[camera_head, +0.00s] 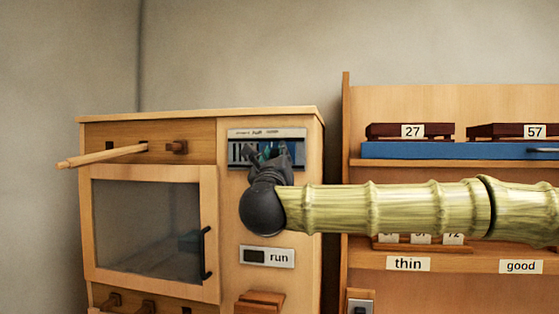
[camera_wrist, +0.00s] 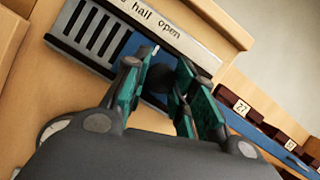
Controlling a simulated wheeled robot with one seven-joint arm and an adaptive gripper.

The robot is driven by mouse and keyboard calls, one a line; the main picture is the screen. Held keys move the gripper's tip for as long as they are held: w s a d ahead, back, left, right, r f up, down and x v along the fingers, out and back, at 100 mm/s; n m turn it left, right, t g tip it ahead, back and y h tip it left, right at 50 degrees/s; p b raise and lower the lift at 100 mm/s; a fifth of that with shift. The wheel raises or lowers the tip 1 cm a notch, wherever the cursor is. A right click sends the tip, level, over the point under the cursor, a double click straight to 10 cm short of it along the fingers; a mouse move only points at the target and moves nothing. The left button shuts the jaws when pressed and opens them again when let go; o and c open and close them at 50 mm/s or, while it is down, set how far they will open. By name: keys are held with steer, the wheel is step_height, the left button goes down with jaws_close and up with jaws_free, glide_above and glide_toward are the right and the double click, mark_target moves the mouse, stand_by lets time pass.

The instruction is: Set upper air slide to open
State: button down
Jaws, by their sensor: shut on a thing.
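The upper air slide's panel (camera_head: 238,135) is at the top right of the wooden cabinet's front. Its label strip (camera_wrist: 150,20) shows "half" and "open" in the wrist view. Dark vent slots (camera_wrist: 92,30) show uncovered at the panel's left, and the blue slide plate (camera_wrist: 128,48) lies to their right. In the head view, my gripper (camera_head: 265,158) covers part of the panel.
A glass-fronted door (camera_head: 145,230) with a dark handle is left of the panel. A wooden rod (camera_head: 100,156) sticks out at upper left. A "run" plate (camera_head: 267,257) sits below my gripper. A shelf unit (camera_head: 430,105) with a blue tray and numbered blocks stands at right.

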steer(key=shift+d, duration=0.1)
steer(key=c, duration=1.3)
jaws_free()
steer(key=shift+o, duration=0.8)
steer(key=shift+s+d, duration=0.1)
steer(key=shift+d, duration=0.15)
steer(key=v, duration=1.2)
steer(key=shift+a, duration=0.15)
